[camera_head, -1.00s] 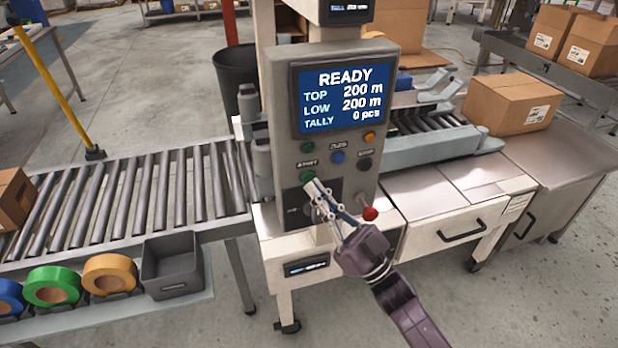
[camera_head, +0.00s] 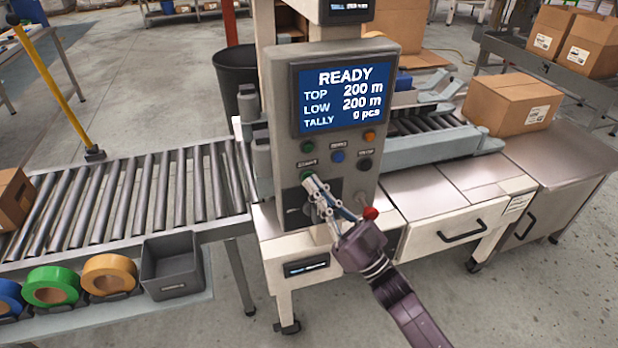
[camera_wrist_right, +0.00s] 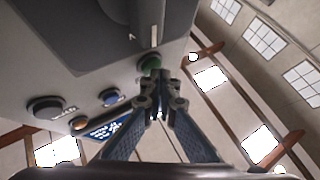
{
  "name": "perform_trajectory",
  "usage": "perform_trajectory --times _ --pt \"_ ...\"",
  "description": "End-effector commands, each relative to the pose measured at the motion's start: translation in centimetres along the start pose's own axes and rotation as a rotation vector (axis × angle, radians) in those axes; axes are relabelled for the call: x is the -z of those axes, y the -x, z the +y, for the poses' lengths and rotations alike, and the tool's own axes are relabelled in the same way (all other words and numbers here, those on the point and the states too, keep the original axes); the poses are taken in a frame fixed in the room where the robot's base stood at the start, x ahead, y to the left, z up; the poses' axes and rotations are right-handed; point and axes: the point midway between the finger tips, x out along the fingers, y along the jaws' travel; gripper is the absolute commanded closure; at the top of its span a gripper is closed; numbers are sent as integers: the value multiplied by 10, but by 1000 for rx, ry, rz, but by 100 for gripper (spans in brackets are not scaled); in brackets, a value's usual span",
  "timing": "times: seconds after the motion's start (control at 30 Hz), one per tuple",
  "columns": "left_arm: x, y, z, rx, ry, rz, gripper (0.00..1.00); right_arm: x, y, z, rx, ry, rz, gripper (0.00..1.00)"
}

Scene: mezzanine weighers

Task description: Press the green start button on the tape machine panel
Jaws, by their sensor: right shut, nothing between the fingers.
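The grey tape machine panel (camera_head: 345,150) stands upright, its blue screen (camera_head: 342,98) reading READY. The green start button (camera_head: 307,176) is at the panel's lower left, under a small label, partly covered by my fingertips. It also shows in the right wrist view, as a green button (camera_wrist_right: 150,63) just beyond the fingertips. My right gripper (camera_head: 311,183) is shut and empty, its tips at the button's lower edge. In the wrist view the shut fingertips (camera_wrist_right: 156,82) are very close to the button; I cannot tell whether they touch. My left gripper is out of view.
A green lamp or button (camera_head: 307,147), a blue button (camera_head: 337,156), an orange one (camera_head: 369,136) and a black one (camera_head: 364,165) are nearby. A red knob (camera_head: 370,213) sits beside my right gripper. A roller conveyor (camera_head: 140,195) runs to the left.

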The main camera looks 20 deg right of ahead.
Motion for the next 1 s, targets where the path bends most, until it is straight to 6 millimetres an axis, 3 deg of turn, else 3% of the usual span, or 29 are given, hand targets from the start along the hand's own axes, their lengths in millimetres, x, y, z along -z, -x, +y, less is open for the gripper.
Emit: perform_trajectory --times 0.63,1.0 --pt "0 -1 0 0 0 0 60 -2 -3 2 0 0 0 100" --pt "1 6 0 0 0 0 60 6 8 -6 0 1 -1 100"
